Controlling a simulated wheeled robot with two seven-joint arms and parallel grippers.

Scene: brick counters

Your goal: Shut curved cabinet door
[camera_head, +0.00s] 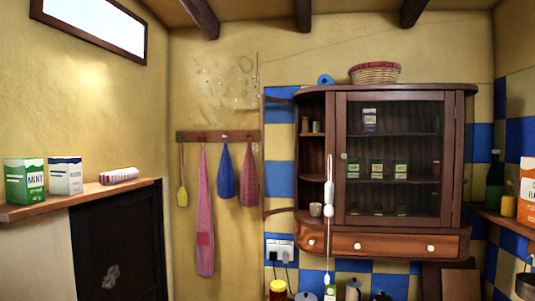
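A dark wooden wall cabinet (396,89) hangs on the tiled wall right of the middle. Its left end is rounded and stands open, showing shelves with small jars and a cup. Thin curved brown rails (281,211) reach left from this opening at top and bottom. They look like the curved door swung outward, with blue and yellow tiles seen between them; its panel is hard to make out. The flat front door (341,190) has a dark pane and looks shut. Neither of my grippers is in view.
A white slender hanging thing (328,193) is seen before the cabinet's left part. A basket (375,73) sits on top. Jars and bottles stand below. A peg rail (218,136) with cloths is left. A ledge (75,199) holding boxes is far left.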

